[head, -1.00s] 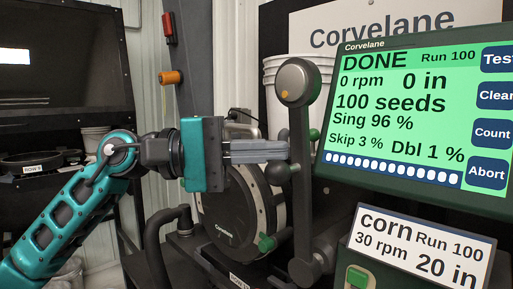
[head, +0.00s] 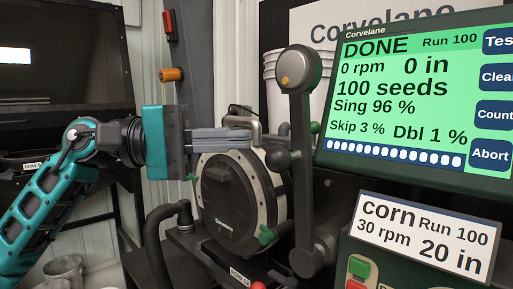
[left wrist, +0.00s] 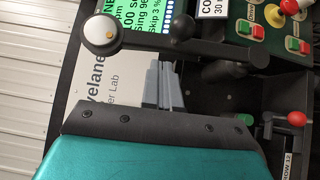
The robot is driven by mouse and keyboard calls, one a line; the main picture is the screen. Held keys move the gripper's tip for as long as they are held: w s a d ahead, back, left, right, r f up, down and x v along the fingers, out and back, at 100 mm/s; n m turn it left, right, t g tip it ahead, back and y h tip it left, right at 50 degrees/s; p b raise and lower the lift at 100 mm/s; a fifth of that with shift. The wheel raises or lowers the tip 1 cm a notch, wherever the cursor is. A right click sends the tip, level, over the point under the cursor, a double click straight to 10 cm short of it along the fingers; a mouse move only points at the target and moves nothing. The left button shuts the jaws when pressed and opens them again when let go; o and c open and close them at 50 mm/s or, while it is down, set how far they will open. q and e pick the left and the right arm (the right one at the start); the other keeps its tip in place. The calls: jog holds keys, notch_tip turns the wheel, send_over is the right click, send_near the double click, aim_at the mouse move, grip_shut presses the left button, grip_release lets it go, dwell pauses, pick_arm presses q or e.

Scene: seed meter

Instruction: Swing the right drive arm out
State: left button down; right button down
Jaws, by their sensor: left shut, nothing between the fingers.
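The drive arm (head: 301,150) is a dark grey upright bar with a round head at its top and a dark ball knob on its left side. It stands in front of the right edge of the round black seed meter (head: 232,205). The arm also crosses the upper part of the left wrist view (left wrist: 180,47). My left gripper (head: 250,138) is shut and empty, its grey fingers pointing right above the meter. The fingers also show in the left wrist view (left wrist: 165,90). My right gripper is out of view.
A green display (head: 420,105) reading DONE stands right of the arm, above a white corn card (head: 425,232). A black hose (head: 155,240) curves up left of the meter. White buckets (head: 272,85) stand behind the arm.

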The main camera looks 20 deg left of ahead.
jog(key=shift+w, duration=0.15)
pick_arm(q)
jog(key=shift+v, duration=1.35)
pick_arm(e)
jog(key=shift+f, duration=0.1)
pick_arm(q)
jog(key=shift+w, duration=0.1)
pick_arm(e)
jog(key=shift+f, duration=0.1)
